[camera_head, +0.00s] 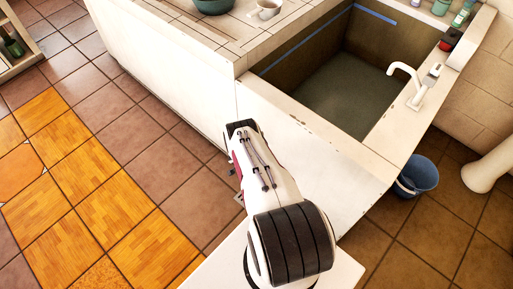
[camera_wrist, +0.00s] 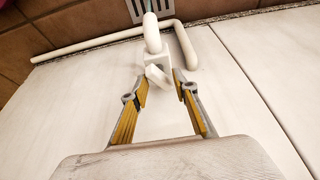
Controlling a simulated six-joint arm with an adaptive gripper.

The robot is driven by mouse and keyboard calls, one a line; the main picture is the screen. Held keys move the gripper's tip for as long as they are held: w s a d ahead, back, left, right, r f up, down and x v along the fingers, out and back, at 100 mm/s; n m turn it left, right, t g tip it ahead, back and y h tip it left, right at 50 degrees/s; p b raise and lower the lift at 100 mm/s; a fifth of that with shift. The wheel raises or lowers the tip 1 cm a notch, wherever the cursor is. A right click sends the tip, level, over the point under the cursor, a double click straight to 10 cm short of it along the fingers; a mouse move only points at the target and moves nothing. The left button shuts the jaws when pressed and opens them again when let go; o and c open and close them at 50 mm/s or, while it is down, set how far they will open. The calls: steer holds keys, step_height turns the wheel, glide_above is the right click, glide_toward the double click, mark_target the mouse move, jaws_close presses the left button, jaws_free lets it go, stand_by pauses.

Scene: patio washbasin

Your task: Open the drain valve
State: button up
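In the wrist view, a white drain valve (camera_wrist: 155,62) sticks out from the white side of the washbasin, with a small tilted handle (camera_wrist: 158,77) at its near end. My gripper (camera_wrist: 162,84) has its two yellow-padded fingers spread, one on each side of the handle. Gaps seem to show between the pads and the handle; contact is not clear. In the head view, my arm runs down in front of the basin cabinet, and the valve and fingertips are hidden there.
A white pipe (camera_wrist: 95,42) runs along the panel left of the valve. A slotted floor grate (camera_wrist: 140,10) lies beyond it on brown tiles. In the head view, the basin (camera_head: 345,95) has a white faucet (camera_head: 405,72), and a blue bucket (camera_head: 418,177) stands on the floor at right.

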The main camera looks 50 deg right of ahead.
steer(key=shift+v, duration=3.7)
steer(key=shift+s+r+n+g, duration=1.45)
steer(key=shift+s+n, duration=2.05)
steer(key=shift+s, duration=0.55)
steer(key=w+a+r+n, duration=0.1)
steer(key=r+n, duration=0.1)
steer(key=r, duration=0.8)
steer(key=a+r+n+g, duration=0.1)
steer(key=a+r+n, duration=0.1)
steer(key=r, duration=0.8)
steer(key=shift+w+r, duration=0.25)
steer(key=shift+w, duration=0.15)
steer(key=shift+g, duration=0.25)
